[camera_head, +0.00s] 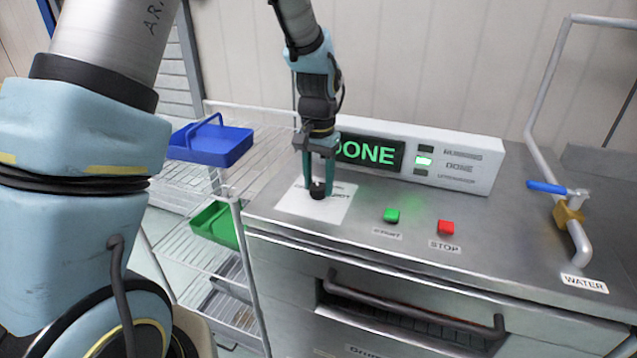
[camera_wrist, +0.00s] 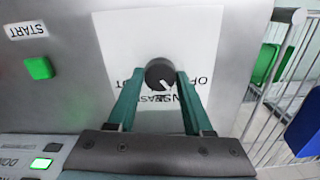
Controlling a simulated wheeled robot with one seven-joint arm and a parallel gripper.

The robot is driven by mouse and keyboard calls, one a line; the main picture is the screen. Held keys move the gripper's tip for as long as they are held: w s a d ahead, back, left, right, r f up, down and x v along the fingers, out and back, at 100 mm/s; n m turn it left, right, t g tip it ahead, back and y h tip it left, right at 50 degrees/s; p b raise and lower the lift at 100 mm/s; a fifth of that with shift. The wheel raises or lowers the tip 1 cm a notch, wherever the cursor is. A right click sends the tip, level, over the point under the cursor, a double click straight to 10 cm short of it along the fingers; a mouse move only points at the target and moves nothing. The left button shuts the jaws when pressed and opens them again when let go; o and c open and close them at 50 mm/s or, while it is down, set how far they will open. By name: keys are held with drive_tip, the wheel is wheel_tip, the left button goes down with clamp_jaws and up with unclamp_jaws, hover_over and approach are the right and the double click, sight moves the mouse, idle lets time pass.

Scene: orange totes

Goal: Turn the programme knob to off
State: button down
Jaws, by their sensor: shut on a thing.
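The programme knob (camera_wrist: 158,72) is a small round black knob on a white label plate (camera_wrist: 112,28) on the machine's steel top. In the wrist view the lettering is upside down and partly covered by the fingers. Part of "OFF" shows right of the knob, and other words lie below and left. A pale pointer mark on the knob points toward the lower right of the picture. My gripper (camera_head: 318,181) points down with its green fingers shut on the knob's sides. The knob also shows below the fingertips in the head view (camera_head: 318,190).
The green START button (camera_head: 391,215) and red STOP button (camera_head: 446,227) are right of the knob. A display box (camera_head: 465,160) reading DONE stands close behind my gripper. A wire rack (camera_head: 187,251) with blue (camera_head: 208,145) and green (camera_head: 216,224) trays is left. A blue-handled water valve (camera_head: 570,212) is far right.

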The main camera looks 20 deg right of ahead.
sight(318, 186)
drive_tip(key=n, duration=0.5)
drive_tip(key=shift+n, duration=0.7)
drive_tip(key=shift+c, duration=1.5)
unclamp_jaws()
drive_tip(key=shift+r, duration=0.1)
wheel_tip(318, 186, up, 11)
drive_tip(key=b, duration=0.2)
drive_tip(key=shift+f, duration=0.2)
